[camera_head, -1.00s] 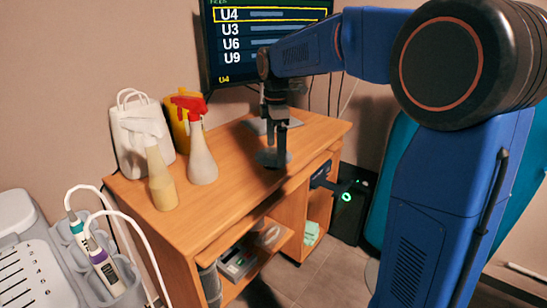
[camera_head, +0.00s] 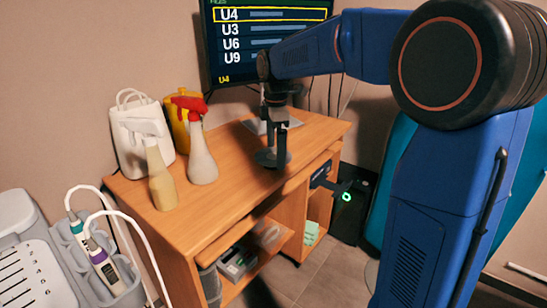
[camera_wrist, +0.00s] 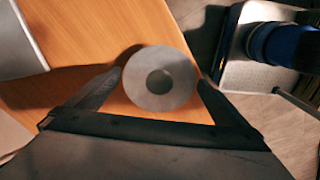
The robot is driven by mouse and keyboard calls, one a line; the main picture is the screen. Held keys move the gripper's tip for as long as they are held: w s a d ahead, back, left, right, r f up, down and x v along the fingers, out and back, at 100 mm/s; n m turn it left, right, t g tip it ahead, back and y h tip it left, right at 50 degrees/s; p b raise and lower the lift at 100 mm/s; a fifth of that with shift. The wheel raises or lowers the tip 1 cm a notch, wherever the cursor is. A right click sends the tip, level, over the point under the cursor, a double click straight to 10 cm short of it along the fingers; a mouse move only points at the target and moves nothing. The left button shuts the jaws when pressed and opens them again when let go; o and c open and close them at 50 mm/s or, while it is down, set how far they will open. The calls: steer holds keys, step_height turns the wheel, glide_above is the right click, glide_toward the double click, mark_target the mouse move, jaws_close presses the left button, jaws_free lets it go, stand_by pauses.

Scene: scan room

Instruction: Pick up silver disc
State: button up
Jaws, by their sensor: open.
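The silver disc (camera_wrist: 181,79) is a flat grey ring with a round hole at its centre. In the wrist view it lies on the wooden desk (camera_wrist: 95,35), between the two fingertips of my gripper (camera_wrist: 160,82). The fingers are open, one on each side of the disc. In the head view my gripper (camera_head: 272,160) points down over the desk's right part, and the disc there is mostly hidden behind the fingers.
Spray bottles (camera_head: 202,160) and a white bag-like container (camera_head: 138,130) stand on the desk's left. A monitor (camera_head: 262,45) rises behind. The desk's right edge is near the disc. A dark box (camera_head: 352,210) stands on the floor beside the desk.

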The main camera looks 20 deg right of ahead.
steer(key=c, duration=0.7)
steer(key=shift+c, duration=0.2)
